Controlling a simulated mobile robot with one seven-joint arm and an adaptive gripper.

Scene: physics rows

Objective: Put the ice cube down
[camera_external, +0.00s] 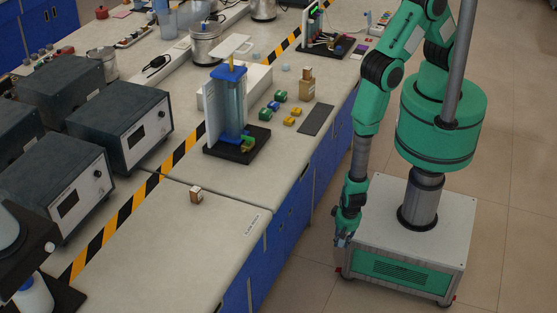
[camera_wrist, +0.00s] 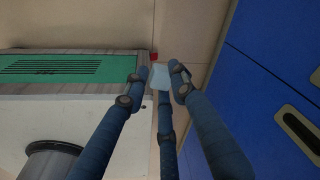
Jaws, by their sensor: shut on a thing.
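My gripper (camera_external: 343,232) hangs low between the bench front and my base, pointing down over the tiled floor. In the wrist view my gripper (camera_wrist: 160,85) has its dark blue fingers closed around a pale, bluish-white ice cube (camera_wrist: 160,77). The ice cube sits between the fingertips, above the floor. In the external view the cube is too small to make out clearly at the fingertips. Another small pale cube-like piece (camera_external: 285,68) lies on the bench near the back.
The bench (camera_external: 160,235) has a bare front-left area with a small brown-white block (camera_external: 195,194). A clear cylinder apparatus (camera_external: 231,105) stands mid-bench near colored blocks (camera_external: 280,96) and a dark flat plate (camera_external: 316,120). Grey instrument boxes (camera_external: 120,130) stand left. Blue cabinets (camera_wrist: 275,65) are close beside my gripper.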

